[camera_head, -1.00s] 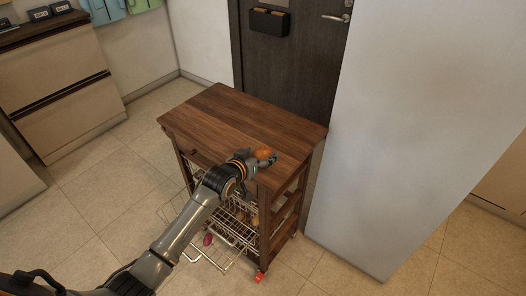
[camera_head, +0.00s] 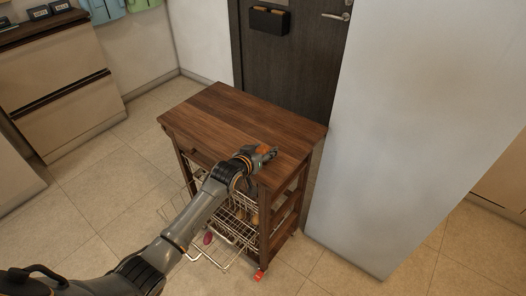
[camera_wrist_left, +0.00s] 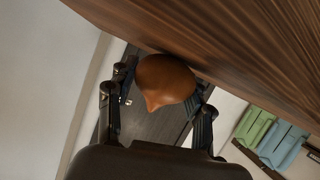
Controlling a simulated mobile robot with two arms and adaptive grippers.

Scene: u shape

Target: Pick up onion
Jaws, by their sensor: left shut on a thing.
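The onion (camera_wrist_left: 164,82) is orange-brown with a pointed tip and fills the middle of the left wrist view. My left gripper (camera_head: 265,153) is shut on it, with one finger on each side. In the head view the onion (camera_head: 262,148) shows only as a small orange patch, mostly hidden behind the gripper. Whether the onion touches the top cannot be told. My right gripper is not in view.
Wire baskets (camera_head: 238,228) are pulled out at the cart's front, under my left arm. A purple-red item (camera_head: 208,238) is low in them. A pale wall panel (camera_head: 415,120) stands right of the cart, and a dark door (camera_head: 290,60) behind. Floor at left is clear.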

